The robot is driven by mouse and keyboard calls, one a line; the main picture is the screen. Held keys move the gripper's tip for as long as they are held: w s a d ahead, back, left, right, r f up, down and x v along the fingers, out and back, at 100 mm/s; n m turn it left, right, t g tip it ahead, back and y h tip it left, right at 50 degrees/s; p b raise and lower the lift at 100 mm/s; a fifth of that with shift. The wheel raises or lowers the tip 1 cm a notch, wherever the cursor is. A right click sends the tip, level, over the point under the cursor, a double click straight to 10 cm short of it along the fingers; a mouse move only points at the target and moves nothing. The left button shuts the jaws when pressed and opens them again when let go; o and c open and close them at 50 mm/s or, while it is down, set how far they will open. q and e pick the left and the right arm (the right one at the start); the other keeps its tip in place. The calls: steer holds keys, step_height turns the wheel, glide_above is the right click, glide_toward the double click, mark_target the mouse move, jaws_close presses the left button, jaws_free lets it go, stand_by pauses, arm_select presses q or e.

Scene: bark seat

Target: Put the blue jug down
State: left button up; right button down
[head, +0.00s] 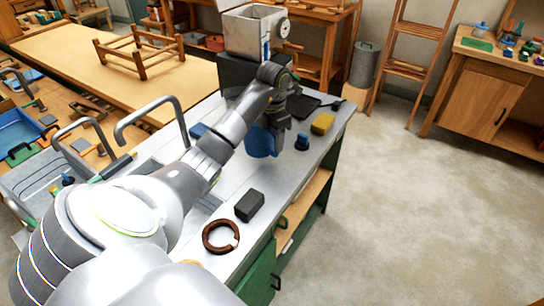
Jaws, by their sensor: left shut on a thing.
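The blue jug (261,142) is in the middle of the head view, over the grey bench top. Its upper part is hidden behind my left arm and gripper. My left gripper (283,130) is shut on the jug, though the fingers are mostly hidden by the wrist. I cannot tell whether the jug's base touches the bench. My right gripper is not in view.
A grey machine (250,35) stands at the back.

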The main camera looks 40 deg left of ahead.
arm_select(q)
step_height(320, 180, down, 5)
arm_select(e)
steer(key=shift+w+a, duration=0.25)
arm_select(q)
steer(key=o, duration=1.1)
steer(key=shift+d, duration=0.1)
steer(key=shift+c, duration=0.2)
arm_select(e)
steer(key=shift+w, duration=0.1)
arm_select(q)
steer(key=shift+p, duration=0.3)
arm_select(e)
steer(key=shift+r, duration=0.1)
arm_select(q)
step_height(320, 180, up, 5)
steer(key=shift+r, duration=0.2)
step_height(320, 180, up, 7)
steer(key=p, duration=0.6)
steer(key=shift+f+p, duration=0.2)
steer(key=shift+p, duration=0.15)
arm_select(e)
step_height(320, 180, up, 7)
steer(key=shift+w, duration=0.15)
